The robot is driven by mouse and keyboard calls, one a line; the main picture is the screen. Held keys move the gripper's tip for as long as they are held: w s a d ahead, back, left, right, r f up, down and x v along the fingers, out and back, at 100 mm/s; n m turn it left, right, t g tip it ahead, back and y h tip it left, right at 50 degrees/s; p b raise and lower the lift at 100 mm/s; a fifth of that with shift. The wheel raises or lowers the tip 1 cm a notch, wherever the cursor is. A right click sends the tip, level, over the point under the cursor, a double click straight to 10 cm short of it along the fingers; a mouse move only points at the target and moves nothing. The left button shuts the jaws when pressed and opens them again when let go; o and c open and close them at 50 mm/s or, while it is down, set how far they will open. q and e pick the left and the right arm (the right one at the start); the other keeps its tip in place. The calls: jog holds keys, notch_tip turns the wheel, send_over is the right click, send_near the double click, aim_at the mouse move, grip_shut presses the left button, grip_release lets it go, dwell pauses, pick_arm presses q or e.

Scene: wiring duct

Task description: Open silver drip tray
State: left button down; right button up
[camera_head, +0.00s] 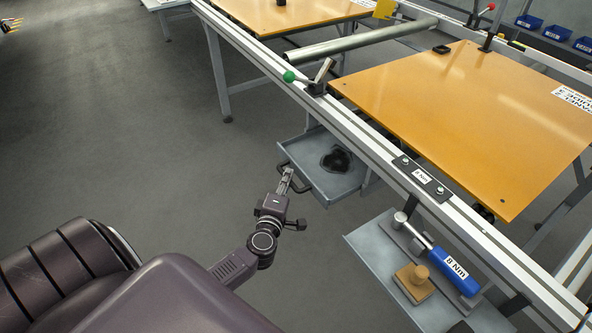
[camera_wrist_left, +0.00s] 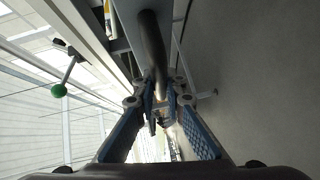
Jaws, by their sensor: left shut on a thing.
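The silver drip tray (camera_head: 338,188) is a shallow grey tray under the long bench rail, with a dark patch inside. It sticks out from beneath the rail toward my left arm. A dark bar handle (camera_head: 299,186) is on its near side. My left gripper (camera_head: 286,178) is at this handle and shut on it. In the left wrist view the dark handle bar (camera_wrist_left: 152,45) runs between the blue-padded fingers of the left gripper (camera_wrist_left: 160,105).
A lever with a green knob (camera_head: 289,76) stands on the rail (camera_head: 350,122) above the tray. A grey shelf (camera_head: 376,254) to the right holds a blue-handled tool (camera_head: 453,270) and a wooden block (camera_head: 414,281). The floor (camera_head: 130,130) left of the tray is clear.

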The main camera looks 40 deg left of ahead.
pick_arm(q)
jog(key=s+a, duration=0.3)
jog(key=s, duration=0.4)
jog(key=s+a, duration=0.3)
jog(key=s, duration=0.5)
pick_arm(e)
jog(key=shift+s+f, duration=0.85)
jog(key=shift+f, duration=0.3)
pick_arm(q)
jog(key=shift+f, duration=0.1)
jog(key=c, duration=2)
grip_release()
jog(key=v, duration=1.2)
pick_arm(e)
jog(key=shift+s, duration=0.1)
